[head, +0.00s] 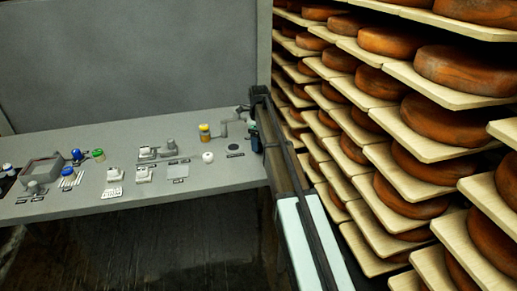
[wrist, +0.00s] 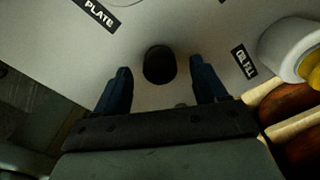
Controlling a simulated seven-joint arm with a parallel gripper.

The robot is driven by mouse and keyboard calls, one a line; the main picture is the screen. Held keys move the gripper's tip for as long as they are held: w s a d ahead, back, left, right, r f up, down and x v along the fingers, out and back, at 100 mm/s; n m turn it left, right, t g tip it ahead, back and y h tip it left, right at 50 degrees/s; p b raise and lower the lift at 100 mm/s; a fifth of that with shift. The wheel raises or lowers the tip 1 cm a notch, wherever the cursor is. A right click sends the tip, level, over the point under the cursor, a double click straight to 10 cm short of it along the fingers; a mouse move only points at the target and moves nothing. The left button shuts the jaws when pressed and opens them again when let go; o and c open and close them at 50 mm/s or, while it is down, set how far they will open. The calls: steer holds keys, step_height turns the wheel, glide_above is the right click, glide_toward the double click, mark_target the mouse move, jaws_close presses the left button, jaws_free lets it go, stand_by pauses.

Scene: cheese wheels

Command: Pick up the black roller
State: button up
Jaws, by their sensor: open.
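The black roller (wrist: 159,67) shows in the wrist view as a short dark cylinder seen nearly end-on against the grey table top. My gripper (wrist: 161,72) has its two dark blue fingers spread, one on each side of the roller in the picture, with a clear gap on both sides. Nothing is held. I cannot tell whether the fingertips are level with the roller or short of it. In the head view my gripper (head: 254,135) is at the right end of the table, and I cannot make out the roller there.
The grey table (head: 225,177) carries several small items to the left. A yellow-topped jar (head: 205,132) and a white round piece (head: 208,157) are nearest. A "PLATE" label (wrist: 95,13) lies near the roller. Shelves of cheese wheels (head: 430,120) stand close on the right.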

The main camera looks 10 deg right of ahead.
steer(key=shift+f, duration=0.9)
steer(key=shift+c, duration=0.3)
steer(key=c, duration=1.1)
